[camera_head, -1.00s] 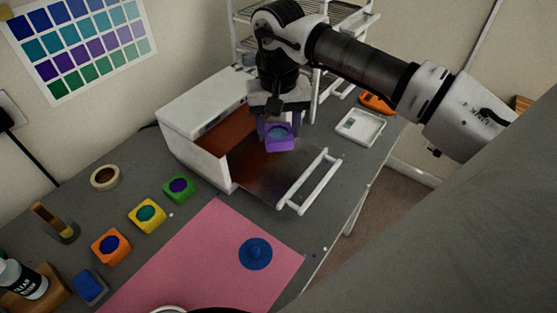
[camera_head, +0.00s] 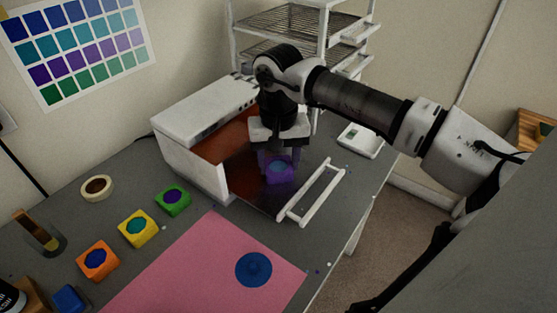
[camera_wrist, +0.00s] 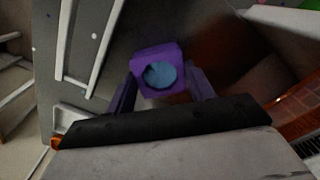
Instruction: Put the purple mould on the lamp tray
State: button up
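The purple mould (camera_head: 278,172), with blue resin in its round hollow, is between the fingers of my gripper (camera_head: 277,160). In the wrist view the mould (camera_wrist: 160,52) sits at the fingertips (camera_wrist: 160,72), which appear to touch its sides. The lamp tray (camera_head: 242,178) is a dark brown plate pulled out of the white lamp box (camera_head: 200,108), with a white handle (camera_head: 312,192). The mould is low over the tray's outer part; I cannot tell whether its underside touches the tray. My gripper covers part of the box opening.
Green (camera_head: 173,200), yellow (camera_head: 138,228) and orange (camera_head: 98,260) moulds stand at the left. A pink mat (camera_head: 200,275) holds a blue disc (camera_head: 253,269). A white scale (camera_head: 360,140) lies behind the tray, near a wire rack (camera_head: 285,22).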

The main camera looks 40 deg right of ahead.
jog(key=o, duration=0.4)
notch_tip(320, 180, up, 12)
jog(key=shift+r+b, duration=0.2)
jog(key=shift+b, duration=0.4)
